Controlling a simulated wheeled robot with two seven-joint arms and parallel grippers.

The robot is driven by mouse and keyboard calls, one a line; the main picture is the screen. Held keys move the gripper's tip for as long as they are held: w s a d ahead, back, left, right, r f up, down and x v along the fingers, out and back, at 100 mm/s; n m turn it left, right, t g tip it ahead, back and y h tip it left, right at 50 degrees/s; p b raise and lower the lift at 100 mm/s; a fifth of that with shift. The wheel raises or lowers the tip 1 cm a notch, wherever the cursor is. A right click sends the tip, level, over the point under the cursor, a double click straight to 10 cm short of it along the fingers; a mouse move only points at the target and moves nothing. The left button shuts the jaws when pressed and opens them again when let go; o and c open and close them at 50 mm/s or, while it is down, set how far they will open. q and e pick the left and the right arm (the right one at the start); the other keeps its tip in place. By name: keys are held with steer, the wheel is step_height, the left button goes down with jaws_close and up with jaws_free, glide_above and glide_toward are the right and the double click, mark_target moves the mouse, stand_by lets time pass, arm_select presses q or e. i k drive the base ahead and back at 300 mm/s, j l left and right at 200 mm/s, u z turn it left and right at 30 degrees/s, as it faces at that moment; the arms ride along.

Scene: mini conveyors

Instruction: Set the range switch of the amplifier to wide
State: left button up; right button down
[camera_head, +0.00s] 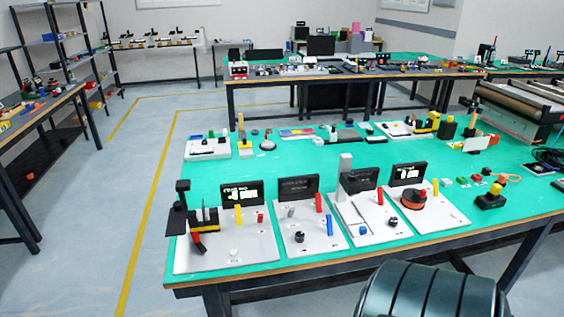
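Four white stations stand in a row along the near side of the green-topped table. The labels are too small to read, so I cannot tell which is the amplifier or where its range switch is. The leftmost station (255,250) has a lit screen, a red lever and a white knob. The third station (352,221) has a dark screen, a blue knob and a yellow lever. The fourth station (440,214) has a lit screen and an orange-black round part. Neither gripper is in view.
The green table (290,172) carries more small devices along its far side and a yellow-black button box (490,197) at the right. A rounded dark part, probably mine, covers the bottom right. Open floor (90,230) lies to the left.

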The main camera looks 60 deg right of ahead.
mark_target(329, 220)
steer(key=k+l+u, duration=0.2)
steer(key=l+u, duration=0.15)
steer(key=l, duration=0.15)
steer(key=k+l+u, duration=0.2)
steer(key=l+u, duration=0.15)
steer(key=k+l+u, duration=0.55)
steer(key=k+l, duration=0.45)
steer(key=k+l+u, duration=0.15)
steer(key=k+l, duration=0.65)
steer(key=k, duration=0.15)
steer(key=k+l, duration=0.3)
steer(key=k, duration=0.15)
